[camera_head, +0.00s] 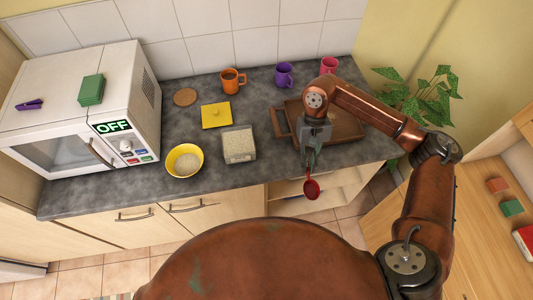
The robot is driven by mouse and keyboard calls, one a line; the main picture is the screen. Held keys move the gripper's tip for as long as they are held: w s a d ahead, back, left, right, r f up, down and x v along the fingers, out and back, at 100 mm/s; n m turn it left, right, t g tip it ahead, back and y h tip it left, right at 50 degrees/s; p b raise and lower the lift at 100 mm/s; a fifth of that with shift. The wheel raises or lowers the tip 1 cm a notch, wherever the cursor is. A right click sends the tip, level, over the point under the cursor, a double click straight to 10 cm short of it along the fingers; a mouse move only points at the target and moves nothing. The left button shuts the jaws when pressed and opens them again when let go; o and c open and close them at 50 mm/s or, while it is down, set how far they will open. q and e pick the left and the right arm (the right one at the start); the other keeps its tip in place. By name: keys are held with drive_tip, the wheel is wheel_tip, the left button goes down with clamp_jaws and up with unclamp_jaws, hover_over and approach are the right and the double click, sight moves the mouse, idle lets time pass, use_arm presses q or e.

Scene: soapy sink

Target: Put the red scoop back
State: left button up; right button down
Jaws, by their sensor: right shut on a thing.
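The red scoop (312,189) hangs below my right gripper (311,168), in front of the counter's front edge. My right gripper is shut on the scoop's handle, and its fingers hide part of the handle. A yellow bowl (172,168) with pale grains in it stands on the counter to the left. A square pale container (238,145) stands to the right of the bowl. My left gripper is not in view.
A white microwave (125,80) stands at the left. A brown tray (345,128) lies behind my right gripper. An orange mug (231,84), a purple mug (283,78) and a pink mug (328,66) stand at the back. Open shelves (340,185) lie below the counter.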

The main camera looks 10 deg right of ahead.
drive_tip(key=s+a+r+m+t+y+p, duration=0.15)
drive_tip(key=s+a+m+t, duration=0.35)
drive_tip(key=m, duration=0.8)
drive_tip(key=s+a+r+m+t+y+p, duration=0.1)
drive_tip(key=a+r+m+t+y, duration=0.1)
drive_tip(key=a+m, duration=0.75)
drive_tip(key=w+d+f+m, duration=0.1)
drive_tip(key=w+d+f, duration=0.1)
drive_tip(key=w+d, duration=0.1)
drive_tip(key=w+d+f+m+p, duration=0.1)
drive_tip(key=w+d+f, duration=0.2)
drive_tip(key=w, duration=0.1)
drive_tip(key=w+d+f+m, duration=0.1)
drive_tip(key=w+d+f, duration=0.2)
drive_tip(key=w, duration=0.1)
drive_tip(key=shift+w+d+f+m+t+p, duration=0.1)
drive_tip(key=shift+w+f+m+t+p, duration=0.05)
drive_tip(key=shift+w+m+t+p, duration=0.15)
drive_tip(key=shift+w+d+f, duration=0.3)
drive_tip(key=shift+w+f, duration=0.05)
drive_tip(key=shift+f, duration=0.35)
wheel_tip(320, 180, down, 2)
drive_tip(key=shift+f+p, duration=0.15)
drive_tip(key=shift+p, duration=0.4)
drive_tip(key=shift+f, duration=0.3)
drive_tip(key=c, duration=2)
unclamp_jaws()
drive_tip(key=shift+o, duration=0.2)
